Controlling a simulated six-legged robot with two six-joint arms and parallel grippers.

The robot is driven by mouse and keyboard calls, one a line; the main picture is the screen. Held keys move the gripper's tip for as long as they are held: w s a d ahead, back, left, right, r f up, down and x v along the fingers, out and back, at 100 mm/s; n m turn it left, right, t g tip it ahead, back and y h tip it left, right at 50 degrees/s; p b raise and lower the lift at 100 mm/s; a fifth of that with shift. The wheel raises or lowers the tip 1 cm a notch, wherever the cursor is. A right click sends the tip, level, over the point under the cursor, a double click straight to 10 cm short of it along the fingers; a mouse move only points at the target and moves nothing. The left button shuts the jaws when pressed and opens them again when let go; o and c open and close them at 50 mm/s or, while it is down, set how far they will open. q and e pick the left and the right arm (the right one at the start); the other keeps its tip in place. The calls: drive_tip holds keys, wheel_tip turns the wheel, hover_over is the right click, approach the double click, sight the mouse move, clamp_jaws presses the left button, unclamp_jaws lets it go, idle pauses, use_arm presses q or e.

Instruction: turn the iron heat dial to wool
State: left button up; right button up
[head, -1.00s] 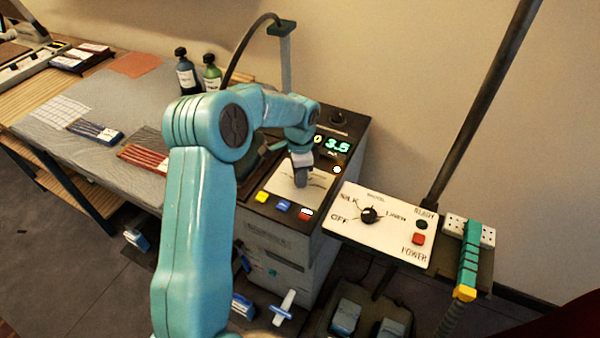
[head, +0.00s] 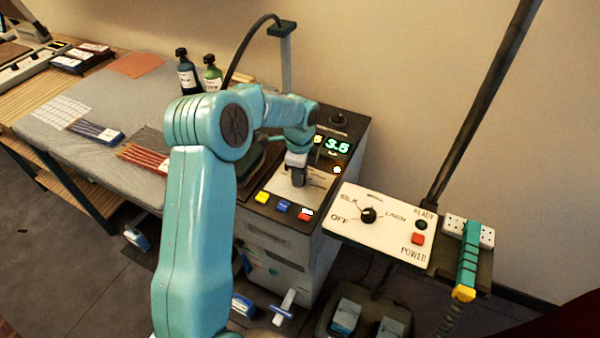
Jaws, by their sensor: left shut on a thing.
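A dial with a black knob (head: 369,215) sits on a white panel (head: 347,200) right of centre. Its labels include OFF at the lower left, one that looks like SILK at the upper left and LINEN at the right; the top label is too blurred to read. The knob's pointer is too small to tell. My left gripper (head: 298,180) points down at a pale plate (head: 318,181) on a grey machine, left of and apart from that panel. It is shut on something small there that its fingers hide. My right gripper does not show.
The grey machine (head: 272,248) has yellow, blue and red buttons and a lit display (head: 337,146). A red POWER button (head: 418,239) and a teal handle with a yellow tip (head: 468,260) are at the right. Two bottles (head: 187,75) stand behind my left arm.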

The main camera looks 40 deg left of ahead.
use_arm(q)
drive_tip(key=shift+w+a+r, duration=0.1)
drive_tip(key=shift+w+r, duration=0.05)
drive_tip(key=shift+r, duration=0.05)
drive_tip(key=o, duration=1)
drive_tip(key=shift+o, duration=0.2)
drive_tip(key=shift+f, duration=0.1)
wheel_tip(320, 180, up, 16)
drive_tip(key=shift+s+r, duration=0.25)
